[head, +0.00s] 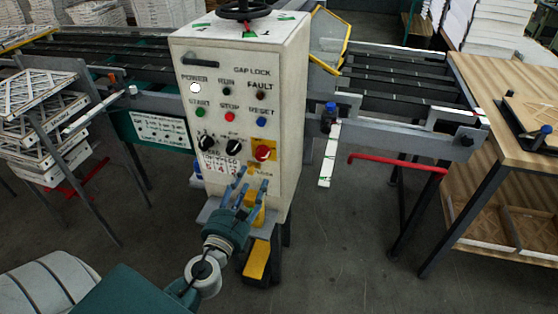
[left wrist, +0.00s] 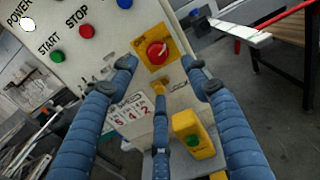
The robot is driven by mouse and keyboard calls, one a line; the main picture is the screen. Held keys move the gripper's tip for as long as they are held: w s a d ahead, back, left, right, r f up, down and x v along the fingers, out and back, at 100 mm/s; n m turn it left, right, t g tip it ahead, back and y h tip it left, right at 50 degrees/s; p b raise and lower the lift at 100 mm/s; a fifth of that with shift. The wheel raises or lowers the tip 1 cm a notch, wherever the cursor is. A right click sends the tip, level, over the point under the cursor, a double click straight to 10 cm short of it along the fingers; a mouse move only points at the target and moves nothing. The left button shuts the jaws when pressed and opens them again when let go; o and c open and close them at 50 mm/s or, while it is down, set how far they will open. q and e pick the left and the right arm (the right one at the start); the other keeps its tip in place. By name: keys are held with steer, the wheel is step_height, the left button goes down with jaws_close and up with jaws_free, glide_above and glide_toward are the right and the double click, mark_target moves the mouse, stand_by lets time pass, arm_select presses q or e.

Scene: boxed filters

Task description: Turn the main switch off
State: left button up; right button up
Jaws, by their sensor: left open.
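The main switch (head: 264,152) is a red rotary knob on a yellow plate, low on the right of the white control cabinet's front. In the left wrist view the knob (left wrist: 157,52) shows a pale handle mark tilted to the upper right. My left gripper (head: 250,180), with blue fingers, is open and empty just below the switch. In the left wrist view two fingertips (left wrist: 160,64) flank the yellow plate, with the third finger below it. I cannot tell whether any finger touches the panel. The POWER lamp (head: 195,88) is white and looks lit. My right gripper is out of view.
A yellow box with a green button (left wrist: 194,140) is below the switch. A red bar (head: 395,162) and wooden table (head: 500,80) stand right; filters (head: 45,120) are stacked left.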

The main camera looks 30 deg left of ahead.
mark_target(260, 156)
arm_select(q)
steer(key=x, duration=0.3)
steer(key=p+x, duration=0.1)
steer(key=x, duration=0.2)
steer(key=p+x, duration=0.1)
steer(key=x, duration=0.2)
steer(key=shift+w+a+r, duration=0.1)
steer(key=shift+a+r, duration=0.05)
steer(key=shift+a, duration=0.15)
steer(key=shift+x, duration=0.75)
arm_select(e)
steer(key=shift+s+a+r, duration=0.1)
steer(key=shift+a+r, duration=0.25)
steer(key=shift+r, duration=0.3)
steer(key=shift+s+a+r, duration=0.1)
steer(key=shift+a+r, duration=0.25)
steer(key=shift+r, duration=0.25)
arm_select(q)
steer(key=shift+c, duration=0.2)
steer(key=c, duration=0.9)
steer(key=shift+c, duration=0.9)
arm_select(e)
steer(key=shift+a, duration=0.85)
